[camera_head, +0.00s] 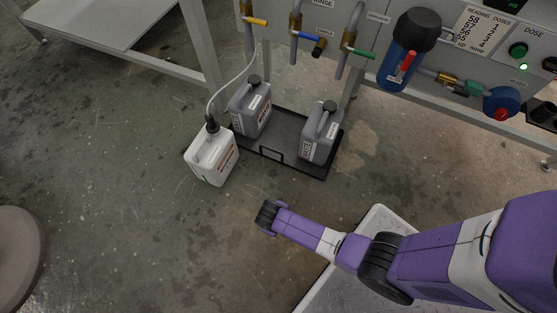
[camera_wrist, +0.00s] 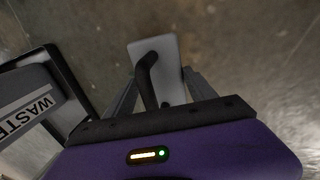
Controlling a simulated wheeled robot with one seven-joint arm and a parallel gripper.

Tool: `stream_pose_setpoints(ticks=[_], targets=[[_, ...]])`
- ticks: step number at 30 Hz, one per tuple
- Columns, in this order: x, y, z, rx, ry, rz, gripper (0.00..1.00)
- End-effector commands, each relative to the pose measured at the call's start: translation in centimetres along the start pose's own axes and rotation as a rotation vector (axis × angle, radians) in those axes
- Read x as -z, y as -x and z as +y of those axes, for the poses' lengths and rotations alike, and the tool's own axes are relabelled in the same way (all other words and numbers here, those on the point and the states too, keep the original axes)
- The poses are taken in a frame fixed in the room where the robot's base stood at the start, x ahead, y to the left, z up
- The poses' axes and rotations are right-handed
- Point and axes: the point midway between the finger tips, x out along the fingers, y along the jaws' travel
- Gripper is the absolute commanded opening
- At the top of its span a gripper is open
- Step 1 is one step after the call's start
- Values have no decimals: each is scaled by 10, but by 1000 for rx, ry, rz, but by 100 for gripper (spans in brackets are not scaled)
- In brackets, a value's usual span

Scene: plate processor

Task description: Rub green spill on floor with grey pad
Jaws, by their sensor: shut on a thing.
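In the wrist view my gripper (camera_wrist: 160,78) is shut on the black handle (camera_wrist: 147,80) of a grey pad. The pad (camera_wrist: 170,52) is a flat, light grey rectangle beyond the fingers, over the floor. I cannot tell whether it touches the floor. In the head view my arm reaches left from the lower right, ending in front of the black tray; the fingers and pad cannot be made out there. I cannot make out a distinct green spill; the floor (camera_head: 130,230) is grey-green with darker stains.
The black tray (camera_head: 272,155) holds two grey jugs, left (camera_head: 250,108) and right (camera_head: 321,133). A jug labelled WASTE (camera_wrist: 30,108) is close left in the wrist view. A white jug (camera_head: 212,157) with a hose stands left of the tray.

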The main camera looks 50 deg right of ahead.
Motion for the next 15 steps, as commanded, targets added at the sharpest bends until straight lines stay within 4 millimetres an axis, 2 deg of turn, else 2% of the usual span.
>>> stream_pose_setpoints(ticks=[1,9,15], targets=[[0,9,2,0,-1,0,20],[3,32,9,0,-2,-1,20],[4,40,11,0,-2,-1,20]])
